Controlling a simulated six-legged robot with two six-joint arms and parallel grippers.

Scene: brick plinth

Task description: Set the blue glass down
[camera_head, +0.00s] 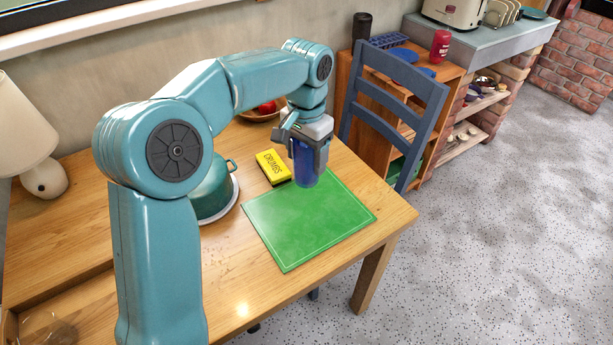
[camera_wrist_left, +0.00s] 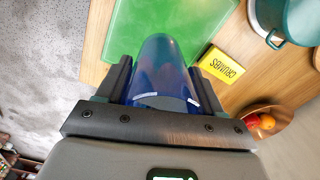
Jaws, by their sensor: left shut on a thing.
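My left gripper (camera_head: 307,152) is shut on the blue glass (camera_head: 304,175), which is upright between the fingers. In the head view the glass is over the far edge of the green mat (camera_head: 310,222) on the wooden table. I cannot tell whether its base touches the mat. In the left wrist view the blue glass (camera_wrist_left: 160,75) fills the space between the two dark fingers, with the green mat (camera_wrist_left: 135,25) beyond it. My right gripper is in neither view.
A yellow box marked CRUMBS (camera_head: 273,167) lies close left of the glass. A teal pot (camera_head: 213,195) stands further left, a bowl of fruit (camera_head: 262,112) behind. A blue chair (camera_head: 395,105) is at the table's far right. Most of the mat is bare.

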